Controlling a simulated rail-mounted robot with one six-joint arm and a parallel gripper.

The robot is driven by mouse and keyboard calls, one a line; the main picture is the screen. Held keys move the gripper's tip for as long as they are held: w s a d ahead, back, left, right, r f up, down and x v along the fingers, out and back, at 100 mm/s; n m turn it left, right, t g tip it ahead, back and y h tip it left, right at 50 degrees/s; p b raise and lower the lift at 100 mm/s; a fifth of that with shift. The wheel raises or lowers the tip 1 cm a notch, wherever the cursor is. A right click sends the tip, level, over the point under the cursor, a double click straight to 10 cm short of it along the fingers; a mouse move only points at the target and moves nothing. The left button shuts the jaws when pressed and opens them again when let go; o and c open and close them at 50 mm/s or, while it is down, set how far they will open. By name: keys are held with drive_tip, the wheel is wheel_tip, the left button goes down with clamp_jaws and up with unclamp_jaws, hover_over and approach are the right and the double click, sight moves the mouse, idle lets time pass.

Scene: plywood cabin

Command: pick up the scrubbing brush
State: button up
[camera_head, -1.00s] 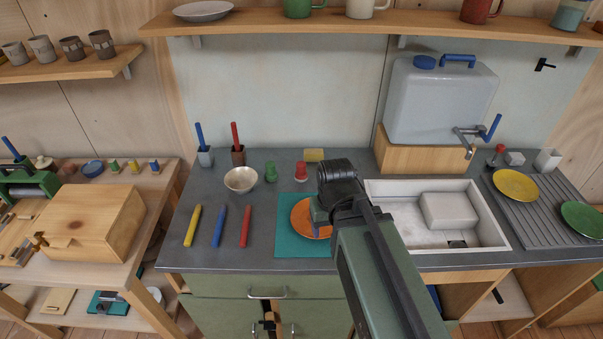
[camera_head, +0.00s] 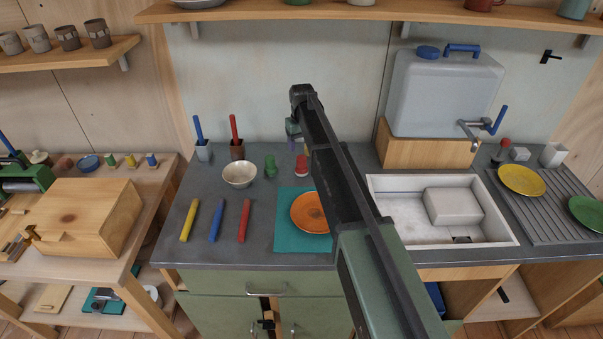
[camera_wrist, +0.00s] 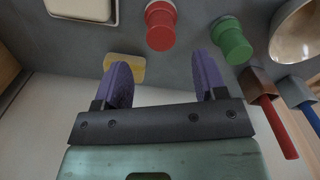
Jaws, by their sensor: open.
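A small yellow block (camera_wrist: 126,66) lies flat on the grey counter by the back wall; it may be the scrubbing brush, but I cannot make out bristles. Red and blue handles stand in a brown holder (camera_head: 237,149) and a grey-blue holder (camera_head: 203,151); I cannot tell whether either is a brush. My gripper (camera_wrist: 160,68) is open and empty, its purple fingers apart above the back of the counter. In the wrist view the left finger partly overlaps the yellow block. The gripper also shows in the head view (camera_head: 294,130).
A red jar (camera_wrist: 160,27), a green jar (camera_wrist: 231,40) and a metal bowl (camera_head: 239,174) stand close by. A pale dish (camera_wrist: 84,10) is near the red jar. The wooden block (camera_head: 425,152) under the water tank is to the right. A shelf (camera_head: 380,12) hangs above.

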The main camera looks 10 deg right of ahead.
sight(302, 157)
wheel_tip(302, 157, down, 8)
drive_tip(key=b, duration=0.6)
drive_tip(key=shift+r, duration=0.25)
drive_tip(key=c, duration=1.1)
drive_tip(key=shift+r, duration=0.1)
wheel_tip(302, 157, up, 20)
drive_tip(key=p, duration=2)
